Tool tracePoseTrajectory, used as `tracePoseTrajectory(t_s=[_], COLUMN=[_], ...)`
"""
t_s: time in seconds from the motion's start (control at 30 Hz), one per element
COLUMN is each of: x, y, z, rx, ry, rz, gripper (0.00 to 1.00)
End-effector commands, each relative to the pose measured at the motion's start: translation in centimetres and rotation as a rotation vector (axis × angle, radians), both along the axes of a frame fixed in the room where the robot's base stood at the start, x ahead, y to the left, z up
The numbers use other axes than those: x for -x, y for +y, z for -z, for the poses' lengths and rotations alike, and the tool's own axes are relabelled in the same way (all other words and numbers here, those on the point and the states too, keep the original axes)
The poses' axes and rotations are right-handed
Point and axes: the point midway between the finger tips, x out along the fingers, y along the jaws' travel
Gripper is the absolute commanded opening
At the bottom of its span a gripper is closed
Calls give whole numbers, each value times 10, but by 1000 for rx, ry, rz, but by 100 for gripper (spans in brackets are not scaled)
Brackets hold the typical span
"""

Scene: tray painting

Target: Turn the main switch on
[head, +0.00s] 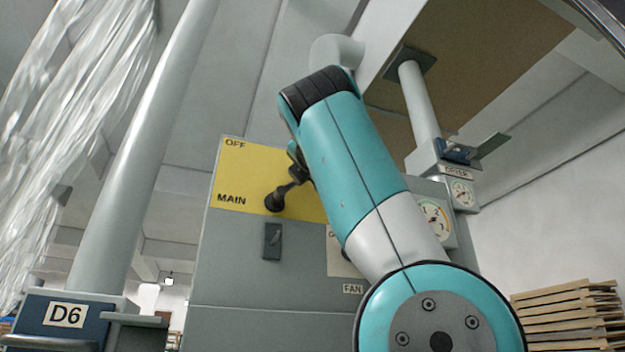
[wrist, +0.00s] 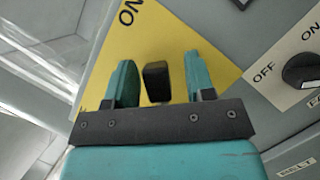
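The main switch is a black lever (head: 280,198) on a yellow plate (head: 237,180) marked OFF at its upper left and MAIN below. In the head view it reaches from its round base to the upper right, partly behind my arm. In the wrist view the end of the lever (wrist: 156,82) stands between the teal fingers of my gripper (wrist: 159,78). The fingers are open, with a visible gap on both sides of it. ON shows on the yellow plate (wrist: 128,50) in the wrist view. In the head view my arm hides most of the gripper and the plate's right part.
Below the plate is a black latch (head: 272,241) on the grey cabinet (head: 230,262). A black rotary switch (wrist: 302,72) marked OFF and ON sits to the right. A grey post (head: 140,150) stands left, gauges (head: 436,218) and stacked boards (head: 567,312) right.

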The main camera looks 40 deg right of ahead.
Motion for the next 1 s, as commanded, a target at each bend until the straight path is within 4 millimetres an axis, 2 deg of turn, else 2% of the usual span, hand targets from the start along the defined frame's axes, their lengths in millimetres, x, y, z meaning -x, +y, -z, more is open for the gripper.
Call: tracePoseTrajectory(t_s=[0.37,1.0], x=[3,68], y=[4,52], z=[2,26], rx=[2,1], ry=[-1,1], rz=[0,-8], gripper=[49,49])
